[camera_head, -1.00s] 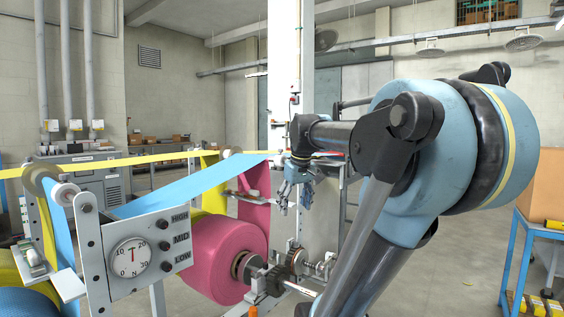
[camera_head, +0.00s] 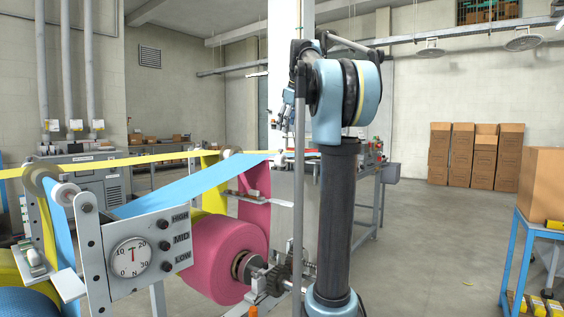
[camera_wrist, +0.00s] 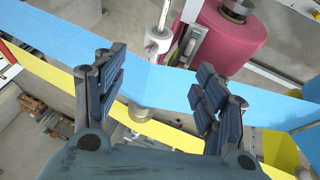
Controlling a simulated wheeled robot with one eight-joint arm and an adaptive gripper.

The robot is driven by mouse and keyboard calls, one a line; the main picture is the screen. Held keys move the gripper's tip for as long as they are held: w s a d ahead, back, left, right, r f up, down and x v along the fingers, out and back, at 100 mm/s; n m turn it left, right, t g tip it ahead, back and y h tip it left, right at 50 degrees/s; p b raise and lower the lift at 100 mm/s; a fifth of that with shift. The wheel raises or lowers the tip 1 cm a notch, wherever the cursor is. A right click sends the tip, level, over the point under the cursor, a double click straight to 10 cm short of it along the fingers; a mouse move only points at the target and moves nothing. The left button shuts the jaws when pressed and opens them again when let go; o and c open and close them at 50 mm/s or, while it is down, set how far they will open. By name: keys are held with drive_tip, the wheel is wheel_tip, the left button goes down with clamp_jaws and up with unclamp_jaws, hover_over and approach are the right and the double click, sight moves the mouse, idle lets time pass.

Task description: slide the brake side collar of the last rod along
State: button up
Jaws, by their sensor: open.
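The pink roll (camera_head: 222,255) sits on a rod at the centre left in the head view. A dark ring-shaped collar (camera_head: 241,268) is at its near right end, beside a toothed dark wheel (camera_head: 277,279). I cannot tell for sure which collar is the brake side one. My gripper (camera_head: 284,113) is raised above and behind the roll, partly hidden by my arm. In the wrist view my gripper (camera_wrist: 155,88) is open with nothing between its fingers. The pink roll (camera_wrist: 222,38) is at the top right there, apart from the fingers, with a dark core piece (camera_wrist: 238,8).
A blue web (camera_head: 180,188) and a yellow web (camera_head: 120,162) run across the machine. The blue web (camera_wrist: 165,88) passes beyond the fingers. A gauge panel (camera_head: 137,250) stands in front. A blue stand (camera_head: 512,262) with a carton is at the right. Floor between is clear.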

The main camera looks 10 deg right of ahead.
sight(282, 158)
drive_tip(key=x, duration=1.7)
drive_tip(key=shift+w, duration=0.25)
